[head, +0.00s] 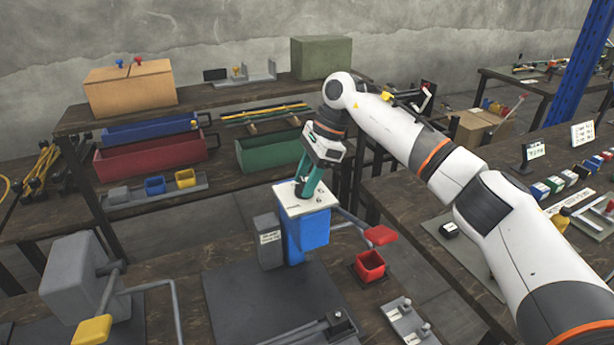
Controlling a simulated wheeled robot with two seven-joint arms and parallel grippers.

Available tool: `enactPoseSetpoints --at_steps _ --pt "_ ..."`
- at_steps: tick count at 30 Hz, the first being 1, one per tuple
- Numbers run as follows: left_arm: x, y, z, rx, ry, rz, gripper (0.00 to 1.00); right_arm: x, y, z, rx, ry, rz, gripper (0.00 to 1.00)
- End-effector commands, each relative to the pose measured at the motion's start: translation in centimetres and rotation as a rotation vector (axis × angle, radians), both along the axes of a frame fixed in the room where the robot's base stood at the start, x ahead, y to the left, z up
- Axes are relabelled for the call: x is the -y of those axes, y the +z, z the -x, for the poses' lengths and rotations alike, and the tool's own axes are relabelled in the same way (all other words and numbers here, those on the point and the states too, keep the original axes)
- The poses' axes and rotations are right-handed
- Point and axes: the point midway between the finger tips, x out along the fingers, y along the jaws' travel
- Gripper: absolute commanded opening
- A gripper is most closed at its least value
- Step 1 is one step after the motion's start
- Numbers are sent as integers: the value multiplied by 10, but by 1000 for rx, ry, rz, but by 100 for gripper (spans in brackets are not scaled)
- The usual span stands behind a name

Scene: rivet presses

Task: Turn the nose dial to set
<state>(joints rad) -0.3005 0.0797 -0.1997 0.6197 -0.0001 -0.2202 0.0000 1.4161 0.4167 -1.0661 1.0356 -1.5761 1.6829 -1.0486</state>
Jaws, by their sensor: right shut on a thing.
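A rivet press with a blue body (306,232) and a white top plate (302,198) stands on the near bench. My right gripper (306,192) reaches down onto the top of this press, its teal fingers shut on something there. The nose dial itself is hidden by the fingers or too small to make out, so its setting cannot be read. My left gripper is not in view.
A lever with a red handle (380,235) sticks out right of the press, above a red bin (369,266). A grey press with a yellow handle (91,330) stands at the left. A dark mat (255,300) lies in front. Shelves with bins (150,157) stand behind.

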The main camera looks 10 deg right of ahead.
Motion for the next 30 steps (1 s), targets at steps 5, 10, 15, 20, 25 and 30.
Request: enactPoseSetpoints --at_steps 5,10,15,20,25,30 --pt "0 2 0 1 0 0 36 0 2 -1 4 74 -2 21" --pt "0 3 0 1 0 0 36 0 2 -1 3 115 -1 21" --pt "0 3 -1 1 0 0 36 0 2 -1 5 130 -2 21" --pt "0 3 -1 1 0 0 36 0 2 -1 5 131 -2 21" --pt "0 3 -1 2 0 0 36 0 2 -1 5 131 -2 45" --pt "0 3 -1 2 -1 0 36 0 1 -1 4 129 0 65"
